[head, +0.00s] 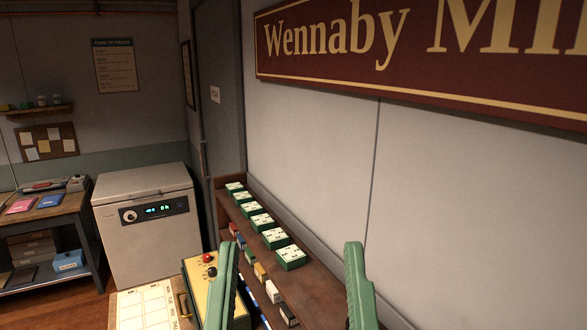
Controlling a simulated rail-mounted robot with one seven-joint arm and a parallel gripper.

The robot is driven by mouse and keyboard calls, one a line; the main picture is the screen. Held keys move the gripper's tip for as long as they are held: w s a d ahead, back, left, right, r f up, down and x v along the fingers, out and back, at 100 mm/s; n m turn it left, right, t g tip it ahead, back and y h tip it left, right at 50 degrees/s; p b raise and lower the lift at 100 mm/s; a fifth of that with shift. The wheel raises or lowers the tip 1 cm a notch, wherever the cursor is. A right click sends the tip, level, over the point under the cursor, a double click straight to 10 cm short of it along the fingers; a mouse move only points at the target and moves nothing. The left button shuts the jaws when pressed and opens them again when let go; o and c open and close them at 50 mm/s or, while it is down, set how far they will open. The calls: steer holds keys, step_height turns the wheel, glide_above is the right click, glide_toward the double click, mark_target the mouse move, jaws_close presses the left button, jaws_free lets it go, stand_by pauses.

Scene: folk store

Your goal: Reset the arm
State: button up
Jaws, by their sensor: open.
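My gripper (292,285) shows at the bottom of the head view as two green fingers set wide apart. It is open, and I see nothing held between the fingers. Behind the fingers is a brown wooden shelf (228,212) with a row of green and white boxes (262,221) on top. The nearest box (291,257) shows in the gap between the fingers, farther back. The rest of my arm is out of the picture.
Small coloured boxes (261,272) line a lower ledge. A yellow panel with red and black knobs (209,258) stands just left of the left finger. A white cabinet (150,250) and a workbench (75,213) stand farther left. The wall (320,150) rises behind the shelf.

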step_height(320, 180, up, 19)
steer(key=p, duration=1.6)
steer(key=shift+r, duration=0.15)
